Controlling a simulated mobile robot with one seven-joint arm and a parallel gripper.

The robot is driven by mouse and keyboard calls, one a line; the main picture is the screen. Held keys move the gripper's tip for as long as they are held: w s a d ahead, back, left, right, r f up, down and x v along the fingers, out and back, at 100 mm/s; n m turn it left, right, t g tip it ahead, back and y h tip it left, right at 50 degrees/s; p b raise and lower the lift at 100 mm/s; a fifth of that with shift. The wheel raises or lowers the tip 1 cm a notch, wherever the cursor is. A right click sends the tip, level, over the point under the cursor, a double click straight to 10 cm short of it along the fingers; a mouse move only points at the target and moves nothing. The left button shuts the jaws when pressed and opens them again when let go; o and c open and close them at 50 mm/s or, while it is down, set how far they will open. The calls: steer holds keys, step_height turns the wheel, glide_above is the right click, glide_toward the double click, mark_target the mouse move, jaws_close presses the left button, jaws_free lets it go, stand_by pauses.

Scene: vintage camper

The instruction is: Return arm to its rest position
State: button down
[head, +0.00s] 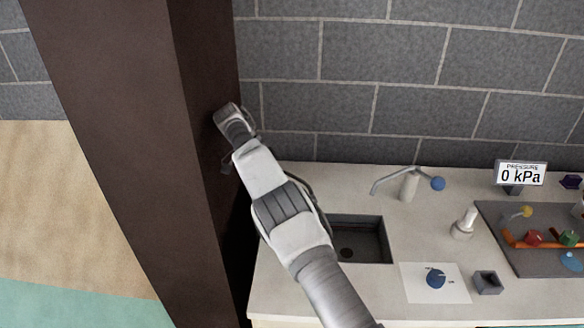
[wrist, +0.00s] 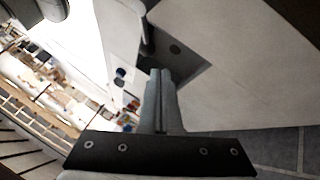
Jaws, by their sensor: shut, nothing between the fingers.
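My gripper (wrist: 158,72) shows in the wrist view with its two grey fingers pressed together and nothing between them. In the head view my arm rises from the bottom middle, over the left part of the counter (head: 400,312), to the dark brown post. The wrist end is up beside that post, and the fingers cannot be made out there. The sink (head: 372,240) is partly hidden behind my arm; it also shows beyond the fingertips in the wrist view (wrist: 180,57).
The dark post (head: 130,150) stands close left of my arm, with a grey block wall (head: 420,90) behind. On the counter are a faucet (head: 409,184), a blue knob (head: 436,278), a pressure display (head: 520,173) and a dark tray (head: 500,228) with coloured parts.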

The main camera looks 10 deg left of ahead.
steer(key=w+d+r+n+y, duration=0.1)
steer(key=d+r+n+y, duration=0.15)
steer(key=d+r, duration=0.75)
steer(key=s+d+r+n+t+y, duration=0.2)
steer(key=s+d+r+n+y, duration=0.1)
steer(key=s+d+r, duration=0.55)
steer(key=s+d+r+n+t+y, duration=0.2)
steer(key=s+d+r+n+t, duration=0.15)
steer(key=s, duration=0.85)
steer(key=s+d+f+n+t, duration=0.2)
steer(key=s+f+n, duration=0.2)
steer(key=s, duration=0.8)
steer(key=shift+f+t, duration=0.35)
steer(key=shift+f, duration=0.35)
